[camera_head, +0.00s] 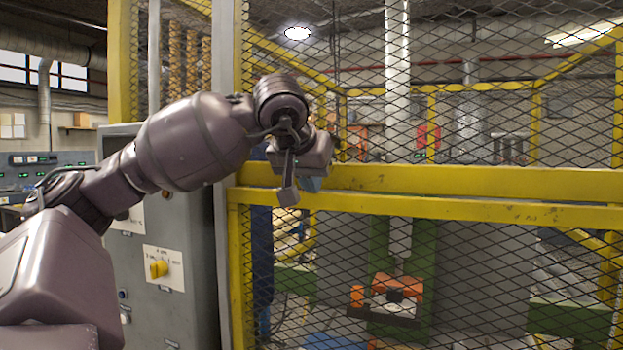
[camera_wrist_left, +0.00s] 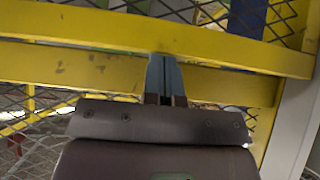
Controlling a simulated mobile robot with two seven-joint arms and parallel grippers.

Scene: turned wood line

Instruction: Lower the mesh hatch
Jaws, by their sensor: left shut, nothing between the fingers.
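The mesh hatch is a yellow-framed wire mesh panel in the head view. Its upper panel has a thick yellow bottom bar (camera_head: 450,179), just above the top bar (camera_head: 450,207) of a lower mesh panel (camera_head: 460,270). I cannot tell which panel is the hatch. My left gripper (camera_head: 311,184) is at the left part of these bars. In the left wrist view its blue-grey fingers (camera_wrist_left: 165,72) are shut together with nothing between them, tips over the yellow bars (camera_wrist_left: 80,65). Whether they touch is unclear. My right gripper is not in view.
A grey control cabinet (camera_head: 180,290) with a yellow rotary knob (camera_head: 158,269) stands left of the hatch, beside a grey post (camera_head: 222,130). Behind the mesh stands a green machine with an orange part (camera_head: 398,287).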

